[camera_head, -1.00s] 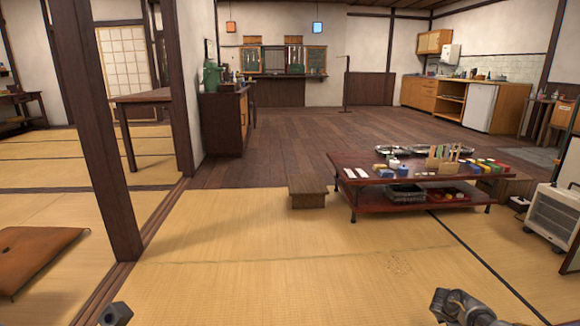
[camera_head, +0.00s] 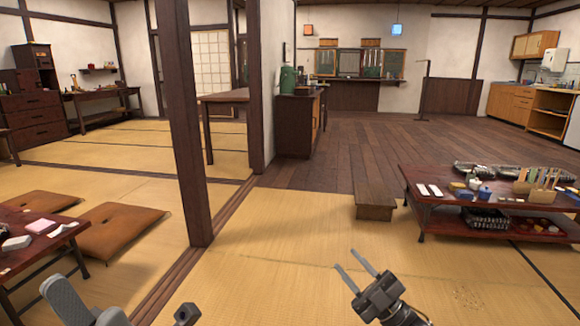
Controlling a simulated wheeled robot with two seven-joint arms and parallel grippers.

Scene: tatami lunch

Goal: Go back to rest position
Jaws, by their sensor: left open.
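My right gripper (camera_head: 351,258) is at the bottom centre right, over the bare tatami. Its two thin fingers are apart and point up and to the left, with nothing between them. My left gripper (camera_head: 187,314) shows only as a small dark piece at the bottom edge, left of centre. It is open. Most of it is cut off by the frame, and I see no object held there. Grey links of my own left arm show in the bottom left corner.
A wooden post (camera_head: 182,130) stands left of centre. A low red table (camera_head: 412,188) with several small items is at the right, beside a wooden stool (camera_head: 374,205). Another low table (camera_head: 28,262) and cushions (camera_head: 120,228) are at the left. The tatami (camera_head: 290,240) in the middle is clear.

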